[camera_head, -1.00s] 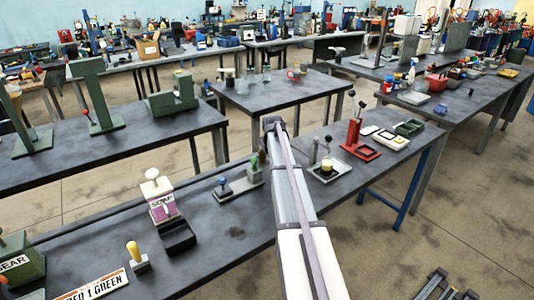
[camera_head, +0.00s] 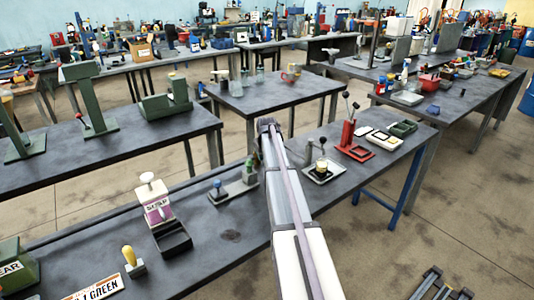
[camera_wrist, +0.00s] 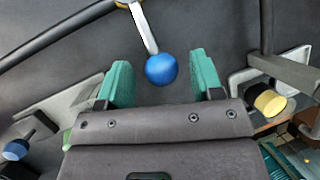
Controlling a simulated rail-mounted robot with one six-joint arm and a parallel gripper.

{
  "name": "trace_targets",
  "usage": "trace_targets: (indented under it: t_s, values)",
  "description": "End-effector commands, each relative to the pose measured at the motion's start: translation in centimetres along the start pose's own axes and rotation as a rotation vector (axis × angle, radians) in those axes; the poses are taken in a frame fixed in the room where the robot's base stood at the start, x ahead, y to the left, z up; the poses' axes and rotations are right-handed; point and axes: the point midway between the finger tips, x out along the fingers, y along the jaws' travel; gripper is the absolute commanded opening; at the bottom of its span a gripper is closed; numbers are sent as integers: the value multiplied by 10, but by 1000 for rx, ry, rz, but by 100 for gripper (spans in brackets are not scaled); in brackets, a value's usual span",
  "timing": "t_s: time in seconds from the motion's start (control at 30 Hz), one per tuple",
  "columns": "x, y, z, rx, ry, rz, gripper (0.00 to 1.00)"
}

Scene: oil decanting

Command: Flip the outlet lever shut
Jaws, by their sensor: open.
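In the wrist view, a metal lever (camera_wrist: 144,30) ends in a blue ball knob (camera_wrist: 161,68). I take this to be the outlet lever. Its pivot end, with a yellowish ring, is at the top edge. My gripper (camera_wrist: 160,88) has two green fingers, spread apart. The knob shows between and slightly beyond the fingertips, with visible gaps on both sides. I cannot tell its depth relative to them. In the head view, my arm hides the gripper and this lever.
A grey plate with a smaller blue knob (camera_wrist: 15,148) lies left of my gripper; a fixture with a yellow knob (camera_wrist: 270,103) lies right. A dark hose (camera_wrist: 55,33) curves at upper left. On the bench stand a red lever press (camera_head: 350,140) and a pink-labelled dispenser (camera_head: 157,205).

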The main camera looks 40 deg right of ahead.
Motion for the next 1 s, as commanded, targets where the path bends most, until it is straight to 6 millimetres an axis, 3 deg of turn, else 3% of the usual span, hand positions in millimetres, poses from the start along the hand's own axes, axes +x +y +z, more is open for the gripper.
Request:
trace_targets:
  t_s: [0.3,0.43,1.0]
  values:
    - [-78,-2,4,0,0,0,60]
    - [-103,-1,3,-1,0,0,60]
    - [-104,0,0,-49,0,0,60]
